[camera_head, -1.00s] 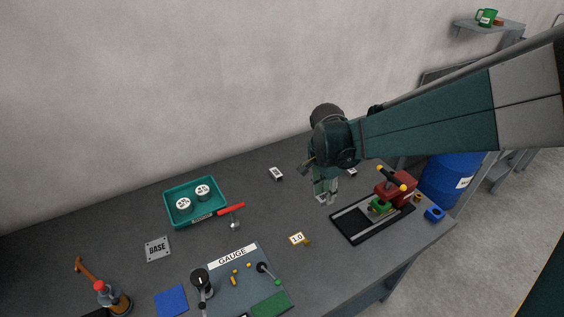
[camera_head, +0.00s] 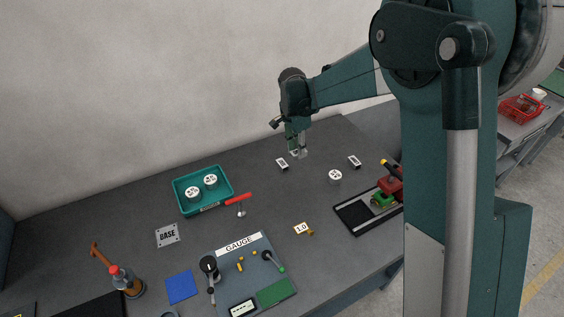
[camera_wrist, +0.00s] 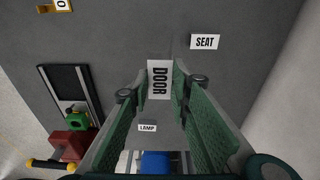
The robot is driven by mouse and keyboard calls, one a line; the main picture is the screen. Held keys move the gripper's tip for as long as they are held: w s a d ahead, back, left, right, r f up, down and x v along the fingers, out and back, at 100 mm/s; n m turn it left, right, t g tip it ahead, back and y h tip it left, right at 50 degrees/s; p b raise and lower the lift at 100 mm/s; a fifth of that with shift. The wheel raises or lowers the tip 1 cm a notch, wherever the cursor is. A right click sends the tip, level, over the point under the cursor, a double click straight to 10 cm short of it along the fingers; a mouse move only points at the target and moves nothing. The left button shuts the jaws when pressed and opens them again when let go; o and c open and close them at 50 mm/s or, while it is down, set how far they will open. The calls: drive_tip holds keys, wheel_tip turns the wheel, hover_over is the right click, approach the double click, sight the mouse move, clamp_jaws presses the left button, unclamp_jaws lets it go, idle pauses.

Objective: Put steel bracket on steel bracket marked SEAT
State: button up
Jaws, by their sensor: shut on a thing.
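My gripper (camera_head: 301,153) is in the air above the back part of the dark bench. In the wrist view, its two green fingers (camera_wrist: 160,95) are shut on a steel bracket marked DOOR (camera_wrist: 158,80), its label turned sideways. The steel bracket marked SEAT (camera_wrist: 205,42) lies on the bench, up and right of the held bracket in that view. In the head view, it shows as a small white label (camera_head: 282,163) just left of and below my gripper. The held bracket is apart from it.
A piece marked LAMP (camera_wrist: 147,127) lies on the bench. A teal tray (camera_head: 203,207), a red-handled tool (camera_head: 238,200) and a gauge board (camera_head: 240,270) are leftward.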

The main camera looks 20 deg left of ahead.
drive_tip(key=w+a+f+p, duration=0.1)
drive_tip(key=w+a+p, duration=0.1)
drive_tip(key=w+a, duration=0.3)
drive_tip(key=a, duration=0.3)
drive_tip(key=shift+w+a+f, duration=0.3)
drive_tip(key=shift+w, duration=0.05)
drive_tip(key=shift+f, duration=0.1)
hover_over(283, 163)
drive_tip(key=shift+s+a+f, duration=0.1)
drive_tip(key=shift+a+f, duration=0.05)
drive_tip(key=shift+f, duration=1.4)
drive_tip(key=shift+a+f, duration=0.15)
drive_tip(key=shift+f, duration=1.35)
drive_tip(key=shift+f, duration=0.1)
drive_tip(key=shift+f, duration=1.75)
drive_tip(key=shift+f, duration=0.2)
drive_tip(key=o, duration=0.9)
